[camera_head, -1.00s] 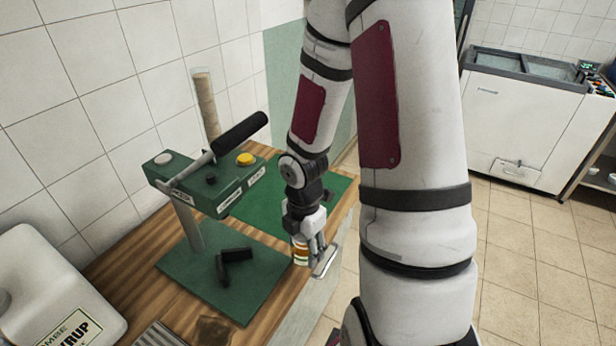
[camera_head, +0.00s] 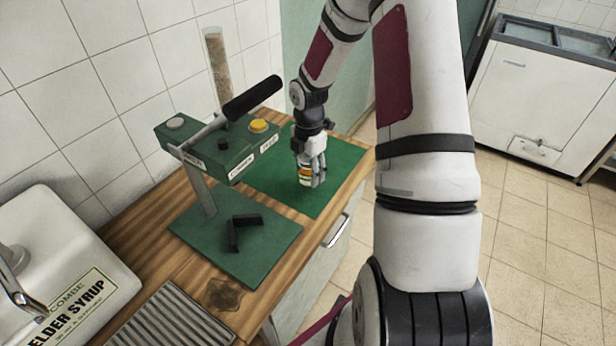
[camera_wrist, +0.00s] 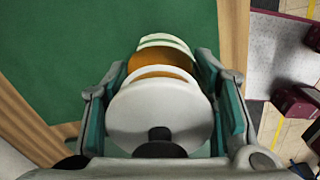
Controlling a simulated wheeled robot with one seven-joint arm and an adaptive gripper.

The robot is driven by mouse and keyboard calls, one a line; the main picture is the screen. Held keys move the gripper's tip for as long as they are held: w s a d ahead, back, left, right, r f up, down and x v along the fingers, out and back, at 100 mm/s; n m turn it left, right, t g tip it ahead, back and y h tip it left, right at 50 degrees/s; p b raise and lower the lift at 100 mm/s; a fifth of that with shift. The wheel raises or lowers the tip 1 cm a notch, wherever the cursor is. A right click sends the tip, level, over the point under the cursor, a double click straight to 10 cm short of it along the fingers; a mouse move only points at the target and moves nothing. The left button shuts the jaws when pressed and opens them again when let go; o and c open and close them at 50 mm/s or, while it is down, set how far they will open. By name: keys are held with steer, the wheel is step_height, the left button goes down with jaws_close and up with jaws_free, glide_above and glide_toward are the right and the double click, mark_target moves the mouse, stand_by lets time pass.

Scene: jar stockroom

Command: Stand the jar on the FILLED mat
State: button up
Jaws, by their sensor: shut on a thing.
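The jar (camera_head: 304,176) has an amber body with pale bands. Its round white lid (camera_wrist: 150,108) with a dark knob faces the wrist camera. My gripper (camera_head: 312,172) is shut on the jar, with a finger on each side of it in the wrist view (camera_wrist: 165,85). The jar looks roughly upright, over the plain green mat (camera_head: 335,172) at the back of the counter. The mat also fills much of the wrist view (camera_wrist: 55,60). No FILLED label is readable on it. I cannot tell whether the jar's base touches the mat.
A green press (camera_head: 215,150) with a black-gripped lever stands left of the jar on a green base (camera_head: 265,255) holding a black bracket. A syrup canister (camera_head: 60,260) and metal grate (camera_head: 170,318) are nearer. The wooden counter's (camera_head: 345,215) edge is right of the mat.

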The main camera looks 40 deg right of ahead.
mark_target(308, 177)
steer(key=shift+w+d, duration=0.2)
steer(key=shift+w, duration=0.2)
steer(key=shift+f, duration=1.8)
steer(key=shift+s+f, duration=0.1)
steer(key=o, duration=1.3)
step_height(308, 177, up, 12)
steer(key=shift+r+p, duration=0.15)
steer(key=shift+p, duration=0.15)
steer(key=shift+s, duration=0.1)
